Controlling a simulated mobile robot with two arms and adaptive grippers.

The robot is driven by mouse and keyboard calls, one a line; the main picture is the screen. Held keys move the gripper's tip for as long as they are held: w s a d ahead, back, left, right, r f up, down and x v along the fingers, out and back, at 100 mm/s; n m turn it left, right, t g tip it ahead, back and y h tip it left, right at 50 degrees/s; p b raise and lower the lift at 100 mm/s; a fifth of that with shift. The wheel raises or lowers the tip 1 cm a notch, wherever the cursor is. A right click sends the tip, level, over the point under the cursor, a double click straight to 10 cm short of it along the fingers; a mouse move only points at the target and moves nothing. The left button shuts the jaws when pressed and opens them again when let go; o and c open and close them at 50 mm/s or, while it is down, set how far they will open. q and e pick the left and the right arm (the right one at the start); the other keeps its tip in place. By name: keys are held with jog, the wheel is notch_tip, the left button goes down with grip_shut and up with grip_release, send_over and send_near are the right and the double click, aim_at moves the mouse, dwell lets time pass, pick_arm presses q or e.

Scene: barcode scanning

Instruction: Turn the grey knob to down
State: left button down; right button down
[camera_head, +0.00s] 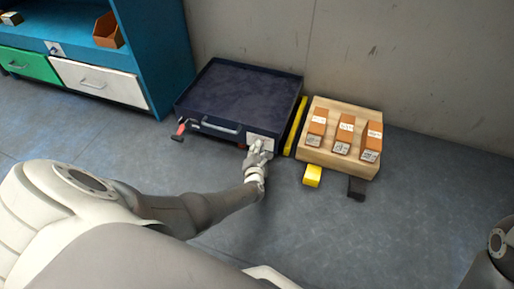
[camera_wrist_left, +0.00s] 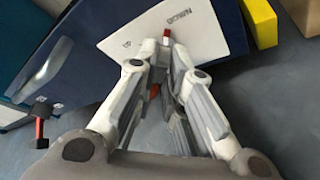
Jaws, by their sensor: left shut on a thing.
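A dark blue case-like unit (camera_head: 240,92) lies on the floor against the wall, with a white plate (camera_head: 270,143) on the right of its front face. The plate also shows in the left wrist view (camera_wrist_left: 205,38), with small dark lettering. My left gripper (camera_head: 257,147) is at this plate, its fingers closed together on the knob. In the left wrist view the fingertips (camera_wrist_left: 165,46) meet at the plate, with a small red bit between them. The grey knob is mostly hidden by the fingers, so its direction cannot be told. My right gripper is out of view.
A grey handle (camera_head: 214,126) and a red-black lever (camera_head: 180,129) are on the unit's front. Yellow (camera_head: 312,176) and black (camera_head: 357,188) pieces stick out in front.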

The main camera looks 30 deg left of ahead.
pick_arm(q)
jog(key=shift+w+r, duration=0.1)
jog(key=shift+r, duration=0.05)
jog(key=c, duration=1.7)
grip_release()
jog(key=shift+o, duration=0.9)
jog(key=v, duration=1.2)
